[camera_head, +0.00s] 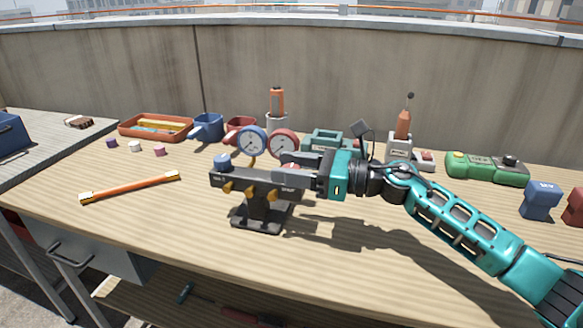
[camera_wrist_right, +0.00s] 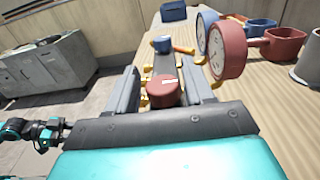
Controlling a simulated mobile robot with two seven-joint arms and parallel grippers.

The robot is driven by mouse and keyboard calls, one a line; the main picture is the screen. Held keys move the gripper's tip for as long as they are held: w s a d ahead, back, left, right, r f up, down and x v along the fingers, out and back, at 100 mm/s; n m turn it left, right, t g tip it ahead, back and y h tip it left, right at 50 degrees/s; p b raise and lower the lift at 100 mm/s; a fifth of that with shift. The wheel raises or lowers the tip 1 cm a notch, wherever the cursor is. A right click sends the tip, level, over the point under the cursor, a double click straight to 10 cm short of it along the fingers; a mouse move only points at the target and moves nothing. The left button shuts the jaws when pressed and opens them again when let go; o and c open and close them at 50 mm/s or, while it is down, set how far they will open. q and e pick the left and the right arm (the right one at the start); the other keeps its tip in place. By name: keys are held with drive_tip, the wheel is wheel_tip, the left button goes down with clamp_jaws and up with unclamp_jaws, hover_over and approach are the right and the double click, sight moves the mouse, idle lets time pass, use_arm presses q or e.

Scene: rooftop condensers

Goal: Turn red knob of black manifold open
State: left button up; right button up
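The black manifold (camera_head: 262,208) stands upright on a black foot on the wooden bench, with yellow fittings along its front. Its blue knob (camera_head: 222,161) is at the left end, and a blue gauge (camera_head: 252,141) and a red gauge (camera_head: 283,144) stand behind it. My right gripper (camera_head: 303,169) reaches in from the right at the manifold's right end. In the right wrist view the red knob (camera_wrist_right: 163,91) sits between the two fingers, which look open around it. In the head view the gripper mostly hides this knob.
An orange-handled tool (camera_head: 130,187) lies at the left of the bench. An orange tray (camera_head: 156,128), blue cup (camera_head: 208,128) and red cup (camera_head: 240,127) stand at the back. A green device (camera_head: 487,168) and blue block (camera_head: 541,200) are at right. The bench front is clear.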

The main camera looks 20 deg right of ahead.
drive_tip(key=shift+o, duration=0.6)
drive_tip(key=shift+d, duration=0.1)
drive_tip(key=shift+s+d+f, duration=0.1)
drive_tip(key=shift+s+d, duration=0.05)
drive_tip(key=shift+d, duration=0.05)
drive_tip(key=v, duration=1.2)
drive_tip(key=shift+b, duration=0.4)
drive_tip(key=shift+d, duration=0.1)
